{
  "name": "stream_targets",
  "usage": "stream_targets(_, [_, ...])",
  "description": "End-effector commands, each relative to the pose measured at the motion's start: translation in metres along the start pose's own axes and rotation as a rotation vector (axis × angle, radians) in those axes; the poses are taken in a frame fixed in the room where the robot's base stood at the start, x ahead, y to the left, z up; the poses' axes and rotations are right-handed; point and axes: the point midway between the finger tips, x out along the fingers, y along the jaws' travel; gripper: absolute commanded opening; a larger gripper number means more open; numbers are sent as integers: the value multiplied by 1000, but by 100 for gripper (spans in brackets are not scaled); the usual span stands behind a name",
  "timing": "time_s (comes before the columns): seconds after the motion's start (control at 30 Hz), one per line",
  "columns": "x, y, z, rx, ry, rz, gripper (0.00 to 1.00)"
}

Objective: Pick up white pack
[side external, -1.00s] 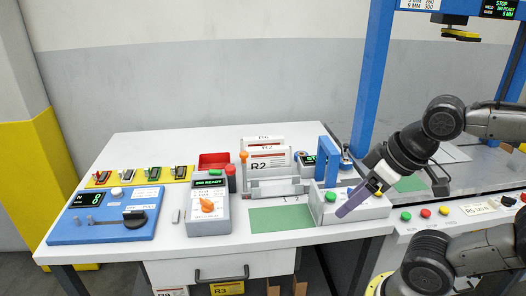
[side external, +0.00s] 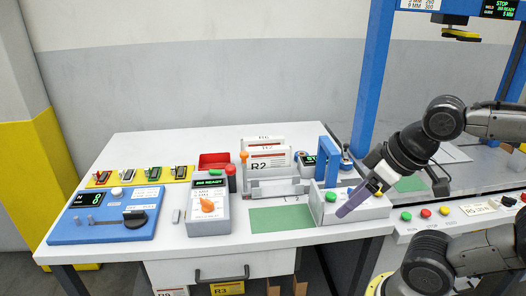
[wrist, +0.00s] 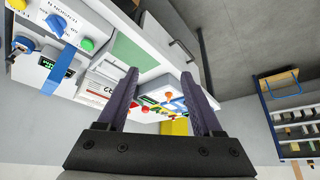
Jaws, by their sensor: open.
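A white pack (side external: 270,153) marked R2 with a red band stands upright in a grey holder (side external: 275,188) at the middle of the table. A second white pack (side external: 262,140) stands behind it, mostly hidden. In the wrist view a white pack (wrist: 95,93) shows at the left, outside the fingers.
A grey unit with an orange knob (side external: 208,208) stands left of the holder, and a blue device (side external: 105,217) farther left. A blue upright (side external: 326,162) and white button box (side external: 330,212) stand right of the packs. The green mat (side external: 280,219) in front is clear.

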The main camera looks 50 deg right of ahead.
Motion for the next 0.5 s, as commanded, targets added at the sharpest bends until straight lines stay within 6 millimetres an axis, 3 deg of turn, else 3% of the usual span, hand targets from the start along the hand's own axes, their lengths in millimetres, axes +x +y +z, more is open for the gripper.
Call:
stream_targets(0.07, [0,0,0,0,0,0,69])
stream_targets(0.13, [0,0,0,0,0,0,79])
stream_targets(0.5, [0,0,1,-49,-3,0,79])
